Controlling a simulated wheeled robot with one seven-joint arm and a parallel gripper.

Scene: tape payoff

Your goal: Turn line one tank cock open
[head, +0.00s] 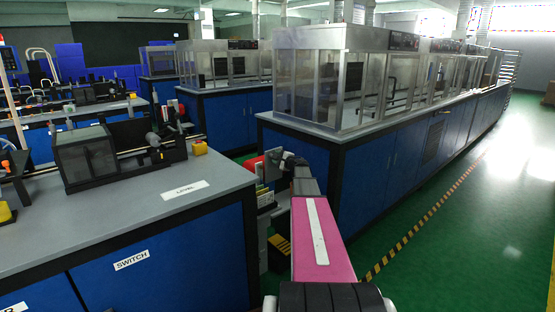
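I cannot make out a tank cock for certain in the head view. My arm reaches forward from the bottom centre, with its pink link in front. My gripper (279,160) is at the far end, small and dark, in the gap between the left bench and the glazed-cabinet bench. Its fingers are too small to tell open from shut. Just left of it are a red and white part (257,166) and several thin upright pieces (264,196), partly hidden. I cannot tell whether my gripper touches them.
The left grey-topped bench (120,215) carries a "LEVEL" label (185,189), a dark machine (87,157) and a yellow block (200,148). Its blue front bears a "SWITCH" label (131,260). A long blue bench (370,180) with glazed cabinets stands right. Green floor (470,230) is clear at right.

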